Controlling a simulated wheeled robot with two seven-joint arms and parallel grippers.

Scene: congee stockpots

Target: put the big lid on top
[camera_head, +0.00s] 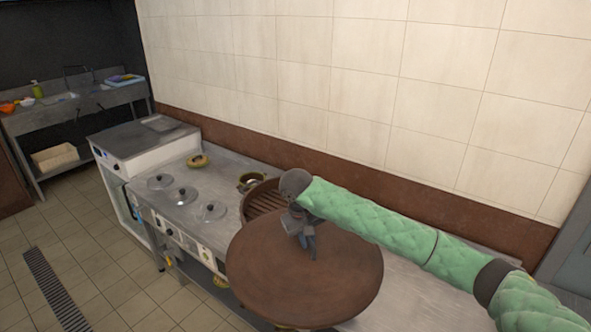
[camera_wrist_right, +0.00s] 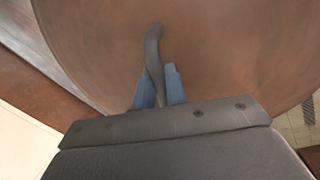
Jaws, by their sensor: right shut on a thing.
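The big lid (camera_head: 300,280) is a wide brown disc. It is in the middle foreground of the head view and fills most of the right wrist view (camera_wrist_right: 230,50). My right gripper (camera_head: 308,240) is shut on the lid's dark curved handle (camera_wrist_right: 153,45), with a blue finger on each side of it. The lid hangs in front of a round brown slatted steamer or pot (camera_head: 262,200) and covers part of it. Whether the lid touches anything below cannot be told. My left gripper is not in view.
Three small metal lids (camera_head: 185,195) sit on the steel counter (camera_head: 222,180) to the left. A tiled wall (camera_head: 400,80) runs behind. Steel counter shows right of the lid.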

